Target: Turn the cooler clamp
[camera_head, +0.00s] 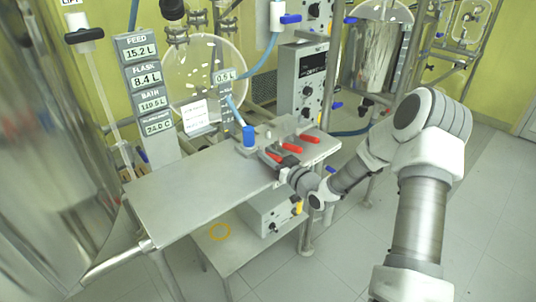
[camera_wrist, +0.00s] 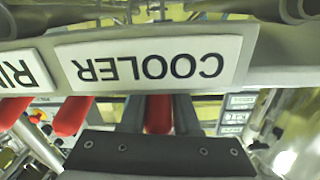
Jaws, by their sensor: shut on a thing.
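The cooler clamp shows as a red handle (camera_wrist: 158,113) in the wrist view, below an upside-down COOLER label (camera_wrist: 150,64). My gripper (camera_wrist: 159,122) has one finger on each side of this handle and is shut on it. In the head view, my gripper (camera_head: 281,163) is at the nearest of three red handles (camera_head: 272,156) on the grey clamp block at the table's right end. The fingers and wrist partly hide that handle. The clamp's inner mechanism is hidden.
Two more red handles, one in the middle (camera_head: 291,148) and one farther back (camera_head: 310,139), stick out close beside the gripped one. A blue-capped fitting (camera_head: 249,137) stands to the left. The steel table top (camera_head: 190,195) is bare at left. A grey box (camera_head: 268,213) sits below.

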